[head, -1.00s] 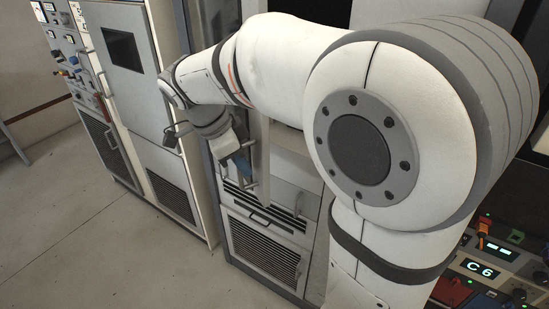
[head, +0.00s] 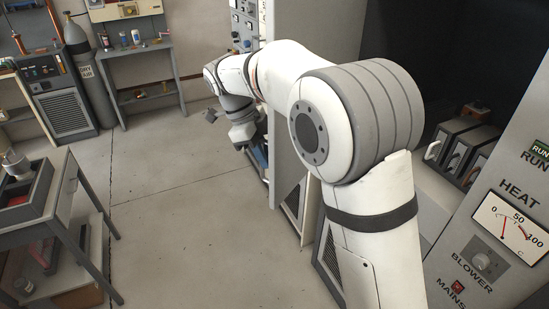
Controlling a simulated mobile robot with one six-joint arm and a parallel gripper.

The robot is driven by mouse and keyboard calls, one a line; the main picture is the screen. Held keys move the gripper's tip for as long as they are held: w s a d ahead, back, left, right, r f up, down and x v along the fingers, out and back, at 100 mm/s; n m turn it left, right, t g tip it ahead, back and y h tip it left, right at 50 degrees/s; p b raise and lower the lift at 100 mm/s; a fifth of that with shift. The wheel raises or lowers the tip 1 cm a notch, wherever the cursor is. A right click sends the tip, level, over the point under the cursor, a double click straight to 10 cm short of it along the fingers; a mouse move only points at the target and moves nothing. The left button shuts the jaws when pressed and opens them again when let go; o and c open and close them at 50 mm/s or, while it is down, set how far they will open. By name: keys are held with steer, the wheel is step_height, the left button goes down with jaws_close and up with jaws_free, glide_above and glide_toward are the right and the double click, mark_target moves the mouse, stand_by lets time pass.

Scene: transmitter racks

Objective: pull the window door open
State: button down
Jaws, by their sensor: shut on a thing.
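My gripper (head: 260,158) is at the upper middle of the head view, beyond my white arm, pointing down. Its blue fingers are small and partly hidden, at the edge of a pale upright panel. It is shut on what looks like the handle of the window door. The handle itself is too small and covered to make out. My arm hides most of the door, so I cannot tell how far it stands open.
A control panel with a heat meter (head: 508,222) stands close at the right, beside a dark recess with grey modules (head: 455,142). A grey cart (head: 62,195) stands at the left. A gas cylinder (head: 88,75) and workbench (head: 140,50) are at the back. The floor between is clear.

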steer(key=shift+a+f, duration=0.1)
steer(key=shift+a, duration=0.25)
steer(key=c, duration=1.6)
jaws_free()
steer(key=shift+s+a, duration=0.1)
steer(key=shift+c, duration=0.2)
steer(key=shift+o, duration=0.8)
steer(key=shift+r, duration=0.35)
steer(key=v, duration=0.7)
steer(key=shift+b, duration=0.35)
steer(key=shift+w+r, duration=0.15)
steer(key=shift+w, duration=0.05)
